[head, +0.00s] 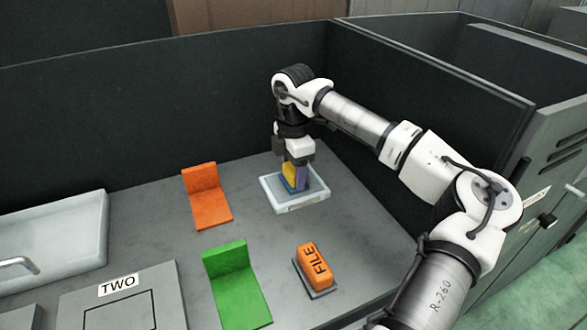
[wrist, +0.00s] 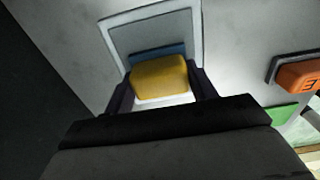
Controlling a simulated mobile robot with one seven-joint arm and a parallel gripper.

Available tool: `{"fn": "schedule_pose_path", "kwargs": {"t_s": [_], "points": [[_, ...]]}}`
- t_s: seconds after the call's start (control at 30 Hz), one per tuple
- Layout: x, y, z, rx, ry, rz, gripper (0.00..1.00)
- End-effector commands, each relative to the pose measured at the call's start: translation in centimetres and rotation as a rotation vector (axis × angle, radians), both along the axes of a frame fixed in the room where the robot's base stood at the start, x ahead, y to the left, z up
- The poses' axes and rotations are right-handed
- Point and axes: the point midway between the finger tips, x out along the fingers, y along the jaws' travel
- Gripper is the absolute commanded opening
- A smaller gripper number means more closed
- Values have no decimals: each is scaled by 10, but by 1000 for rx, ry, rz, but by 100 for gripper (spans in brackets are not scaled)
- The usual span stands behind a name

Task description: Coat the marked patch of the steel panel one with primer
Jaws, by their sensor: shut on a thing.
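My gripper (head: 297,170) is shut on a yellow block with a blue lower part (head: 289,172), at a shallow white tray (head: 272,205) near the back wall. In the wrist view the yellow block (wrist: 160,78) sits between the two dark fingers of my gripper (wrist: 160,88), with the tray's white rim (wrist: 197,35) around a grey inside beyond it. I cannot tell whether the block touches the tray floor. A grey panel labelled TWO (head: 118,284) with an outlined square lies at the lower left. No panel labelled one is readable in view.
An orange bracket (head: 206,198) and a green bracket (head: 236,285) stand left of the tray. An orange block marked FILE (head: 314,263) rests on a dark base in front. A pale sink (head: 60,235) is at the left. Dark walls (head: 180,95) close off the back and right.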

Motion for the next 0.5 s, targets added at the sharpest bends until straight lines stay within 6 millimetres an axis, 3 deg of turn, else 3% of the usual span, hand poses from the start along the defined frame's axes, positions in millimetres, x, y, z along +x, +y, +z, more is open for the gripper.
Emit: {"fn": "schedule_pose_path", "kwargs": {"t_s": [0.5], "points": [[1,0,45,-1,-4,0,38]]}}
